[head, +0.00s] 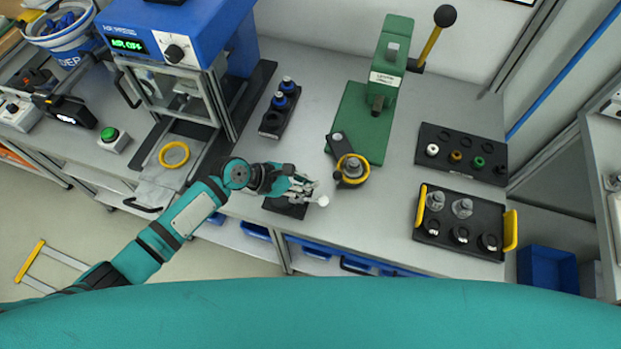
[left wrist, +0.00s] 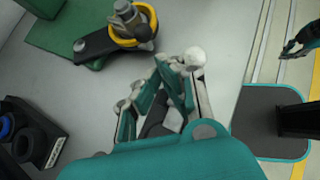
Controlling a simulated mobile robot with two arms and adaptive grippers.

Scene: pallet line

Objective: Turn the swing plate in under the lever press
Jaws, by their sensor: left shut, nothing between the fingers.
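The black swing plate (head: 342,151) sticks out from the green lever press (head: 393,66) toward the front of the bench. Its outer end carries a yellow ring (head: 364,177) around a grey metal part (head: 352,167), clear of the ram. The ring also shows in the left wrist view (left wrist: 153,22). My left gripper (head: 313,191) is shut and empty, to the left of and in front of the ring, apart from it. A white ball (head: 323,201) is by its fingertips; what carries it is hidden. My right gripper (left wrist: 290,48) shows small at the right edge of the left wrist view.
A dark block (head: 286,208) lies partly under my left gripper. A black holder (head: 271,124) with blue-topped parts stands behind it. The blue air press (head: 190,35) is at left. Two black trays, one with yellow handles (head: 510,231), are at right. The bench between press and trays is clear.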

